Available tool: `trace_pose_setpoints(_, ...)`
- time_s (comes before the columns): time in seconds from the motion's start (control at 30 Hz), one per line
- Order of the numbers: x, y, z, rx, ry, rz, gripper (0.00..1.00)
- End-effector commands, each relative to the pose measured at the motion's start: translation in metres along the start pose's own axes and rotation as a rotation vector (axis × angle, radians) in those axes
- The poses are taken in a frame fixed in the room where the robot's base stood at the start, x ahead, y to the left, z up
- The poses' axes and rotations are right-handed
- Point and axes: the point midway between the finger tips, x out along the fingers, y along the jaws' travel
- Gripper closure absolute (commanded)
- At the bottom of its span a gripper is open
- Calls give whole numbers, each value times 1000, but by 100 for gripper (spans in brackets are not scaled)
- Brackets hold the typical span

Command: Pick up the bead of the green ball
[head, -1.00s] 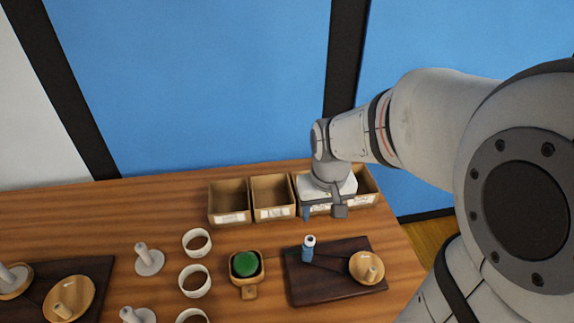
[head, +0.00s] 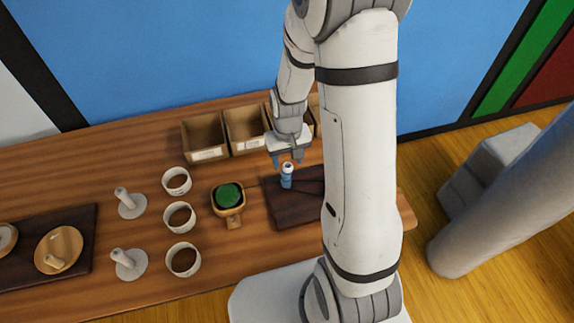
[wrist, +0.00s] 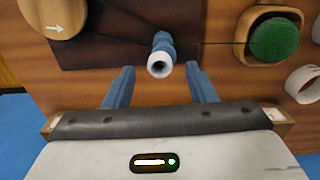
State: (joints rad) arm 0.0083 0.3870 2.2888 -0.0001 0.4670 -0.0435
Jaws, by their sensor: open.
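The green ball (head: 229,195) sits in a square wooden holder (head: 234,222) with a short handle; the ball also shows at the right of the wrist view (wrist: 274,41). A blue bead-like piece with a white, hollow end (head: 287,176) stands on the dark board (head: 285,212). In the wrist view this piece (wrist: 161,55) is near the middle, and a thin dark thread runs from it towards the ball.
Open cardboard boxes (head: 205,156) stand behind my gripper. White rings (head: 180,217) and pegs on round bases (head: 128,265) are to the left.

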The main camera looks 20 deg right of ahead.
Motion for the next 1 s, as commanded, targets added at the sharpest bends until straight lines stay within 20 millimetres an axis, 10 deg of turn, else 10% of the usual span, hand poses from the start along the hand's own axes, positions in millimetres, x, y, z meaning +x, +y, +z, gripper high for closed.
trace_pose_setpoints(0.43, 18, 0, 0, 1, 1, 0, 50)
trace_pose_setpoints(1.0, 17, 1, 0, 2, 1, 0, 96)
